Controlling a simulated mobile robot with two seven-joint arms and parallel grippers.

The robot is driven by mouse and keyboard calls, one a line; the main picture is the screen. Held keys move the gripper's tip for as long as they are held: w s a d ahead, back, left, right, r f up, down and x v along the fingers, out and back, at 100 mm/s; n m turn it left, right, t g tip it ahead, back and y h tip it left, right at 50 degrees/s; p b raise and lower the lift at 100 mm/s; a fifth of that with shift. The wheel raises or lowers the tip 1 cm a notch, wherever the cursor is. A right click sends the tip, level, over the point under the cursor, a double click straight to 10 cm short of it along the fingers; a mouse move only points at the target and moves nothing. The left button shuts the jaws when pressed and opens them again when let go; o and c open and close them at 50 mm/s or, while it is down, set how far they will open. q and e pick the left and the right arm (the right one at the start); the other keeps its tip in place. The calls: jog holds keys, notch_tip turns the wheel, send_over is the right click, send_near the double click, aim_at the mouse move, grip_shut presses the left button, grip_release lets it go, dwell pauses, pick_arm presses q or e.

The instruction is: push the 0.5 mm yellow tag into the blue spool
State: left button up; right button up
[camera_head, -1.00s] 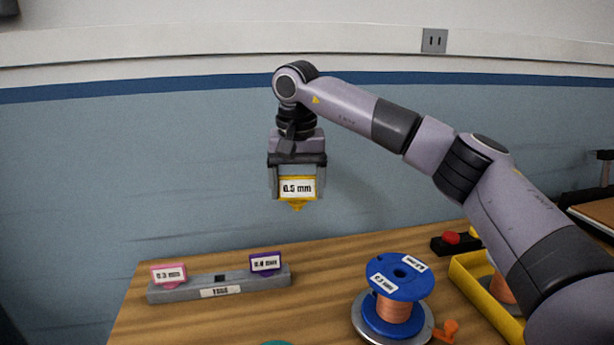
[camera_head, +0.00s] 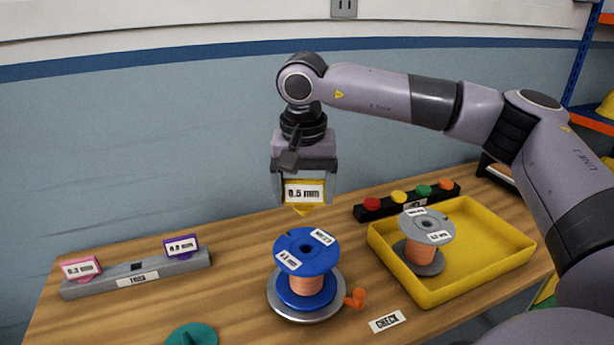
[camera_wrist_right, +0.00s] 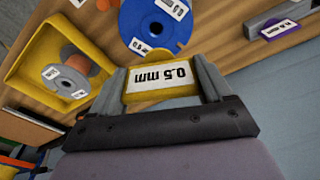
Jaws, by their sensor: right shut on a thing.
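My right gripper (camera_head: 304,197) is shut on the yellow tag (camera_head: 304,192), which reads 0.5 mm and has a pointed lower end. It holds the tag upright in the air, above and slightly behind the blue spool (camera_head: 306,252). The tag also shows between the fingers in the right wrist view (camera_wrist_right: 161,77). The blue spool carries copper-coloured wire and white labels, and has a dark centre hole in its top flange. It stands on a round grey base (camera_head: 275,297) with an orange knob (camera_head: 355,298) at its right. Tag and spool are apart. My left gripper is out of view.
A grey rack (camera_head: 100,284) at left holds a pink tag (camera_head: 81,268) and a purple tag (camera_head: 181,246). A yellow tray (camera_head: 480,285) at right holds a grey spool (camera_head: 427,228). Behind it is a black strip with coloured buttons (camera_head: 371,204). A CHECK label (camera_head: 387,321) and a teal object (camera_head: 192,335) lie in front.

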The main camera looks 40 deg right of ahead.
aim_at(306, 207)
jog(key=shift+s+d+f, duration=0.1)
jog(key=shift+s+f, duration=0.05)
jog(key=shift+s, duration=0.1)
notch_tip(306, 207, down, 6)
jog(key=b, duration=0.4)
jog(key=shift+r, duration=0.25)
jog(key=shift+f+b, duration=0.3)
jog(key=shift+b, duration=0.2)
jog(key=shift+f, duration=0.35)
jog(key=shift+f+b, duration=0.2)
jog(key=shift+b, duration=0.1)
jog(key=shift+f, duration=0.15)
dwell(0.6)
